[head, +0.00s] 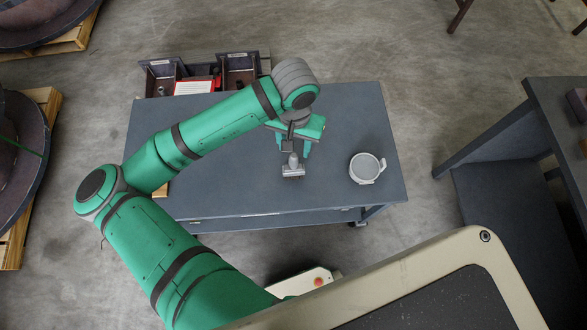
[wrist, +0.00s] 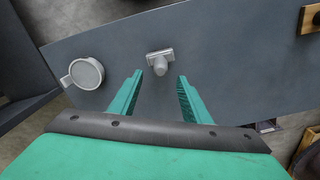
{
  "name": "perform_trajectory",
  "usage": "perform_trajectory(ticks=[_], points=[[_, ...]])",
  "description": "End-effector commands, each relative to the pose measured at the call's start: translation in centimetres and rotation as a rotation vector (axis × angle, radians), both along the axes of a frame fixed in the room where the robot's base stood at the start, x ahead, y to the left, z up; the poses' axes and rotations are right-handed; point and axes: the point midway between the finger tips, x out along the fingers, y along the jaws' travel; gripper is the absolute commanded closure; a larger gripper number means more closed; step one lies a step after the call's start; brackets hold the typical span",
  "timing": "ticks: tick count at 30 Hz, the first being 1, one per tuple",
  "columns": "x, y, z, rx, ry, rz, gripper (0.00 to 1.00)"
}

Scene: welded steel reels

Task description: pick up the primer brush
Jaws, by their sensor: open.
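The primer brush (head: 292,168) is a small grey piece with a rounded handle and a wide flat end, on the dark grey table (head: 345,115). In the wrist view the brush (wrist: 159,62) lies just beyond the fingertips, near the middle of the gap, with its handle end pointing toward my gripper. My gripper (head: 291,150) is open and empty above the table, its two green fingers (wrist: 158,77) apart on either side of the handle's line. The fingers do not appear to touch the brush. Their exact height above the table is hard to tell.
A light grey mug (head: 364,169) stands on the table to the right of the brush; it shows at left in the wrist view (wrist: 86,73). A wooden block (head: 161,190) lies at the table's left front edge. Open bins (head: 240,72) adjoin the back edge. The table's right half is mostly clear.

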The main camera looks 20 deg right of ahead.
Motion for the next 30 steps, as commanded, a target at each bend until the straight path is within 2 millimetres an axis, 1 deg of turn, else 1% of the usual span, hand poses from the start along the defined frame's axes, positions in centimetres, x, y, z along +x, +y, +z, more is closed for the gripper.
perform_trajectory(ticks=[1, 3, 10, 15, 19, 22, 28, 29, 30], points=[[0.0, 0.0, -0.7, 0.0, 0.001, 0.002, 0.56], [0.0, 0.0, -1.4, -0.001, 0.001, 0.002, 0.56], [-0.1, 0.1, -2.9, -0.001, 0.001, 0.001, 0.56], [-0.4, 0.5, -5.3, 0.0, 0.0, 0.002, 0.56], [-0.4, 0.4, -6.7, -0.001, 0.001, 0.001, 0.56], [-0.4, 0.4, -7.2, -0.001, 0.001, 0.001, 0.56], [-0.4, 0.4, -7.3, -0.001, 0.001, 0.001, 0.56], [-0.4, 0.4, -7.2, -0.001, 0.001, 0.001, 0.59], [-0.4, 0.4, -7.2, -0.001, 0.001, 0.001, 0.68]])
